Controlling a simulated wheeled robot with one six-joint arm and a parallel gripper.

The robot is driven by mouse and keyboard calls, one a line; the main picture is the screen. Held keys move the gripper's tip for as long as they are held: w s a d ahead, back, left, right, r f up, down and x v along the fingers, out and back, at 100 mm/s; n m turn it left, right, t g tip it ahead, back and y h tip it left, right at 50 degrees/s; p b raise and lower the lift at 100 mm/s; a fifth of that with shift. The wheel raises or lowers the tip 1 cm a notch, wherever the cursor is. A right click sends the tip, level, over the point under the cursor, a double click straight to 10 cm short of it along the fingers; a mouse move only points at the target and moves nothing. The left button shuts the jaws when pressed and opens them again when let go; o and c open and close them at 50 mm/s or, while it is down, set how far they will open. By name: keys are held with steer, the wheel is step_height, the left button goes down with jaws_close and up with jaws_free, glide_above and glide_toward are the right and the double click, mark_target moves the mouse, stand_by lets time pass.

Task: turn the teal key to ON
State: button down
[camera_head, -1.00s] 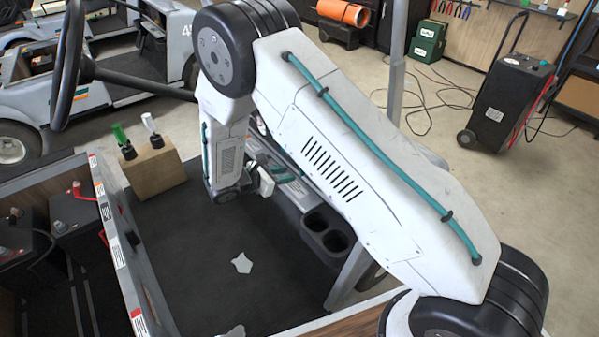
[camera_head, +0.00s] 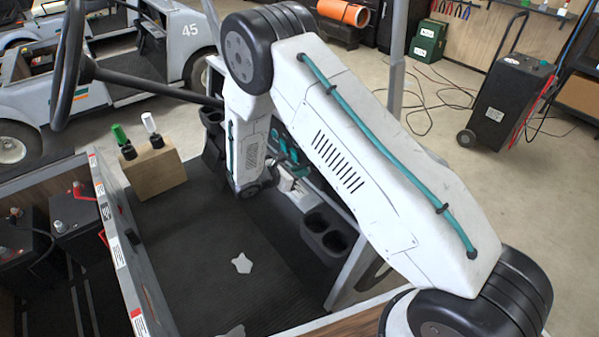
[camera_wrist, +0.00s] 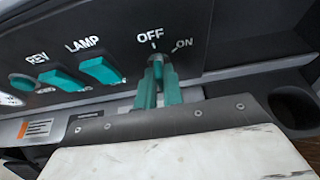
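The teal key (camera_wrist: 157,66) sits on the dark panel in the wrist view, below the OFF and ON marks. It stands nearer the OFF mark, with ON to its right. My gripper (camera_wrist: 159,72) has its two teal fingers at the key, one on each side, a narrow gap apart. I cannot tell whether they press on it. The fingers partly hide the key's lower part. In the head view my forearm reaches down to the dash, and the key cannot be made out there.
Teal LAMP (camera_wrist: 100,70) and REV (camera_wrist: 62,80) rockers sit left of the key. A cup holder (camera_wrist: 296,108) is at the right. In the head view, a wooden block (camera_head: 157,176) with green and white handles, and the steering wheel (camera_head: 68,65), stand at the left.

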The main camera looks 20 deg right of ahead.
stand_by(0.3)
steer(key=m+t, duration=0.3)
steer(key=m, duration=0.2)
steer(key=m+t, duration=0.2)
steer(key=m, duration=0.1)
steer(key=shift+s+d+f+t, duration=0.1)
steer(key=shift+s+f+t, duration=0.1)
steer(key=shift+s+t, duration=0.15)
steer(key=shift+m, duration=0.3)
stand_by(0.5)
steer(key=c, duration=1.5)
jaws_free()
steer(key=shift+s, duration=0.1)
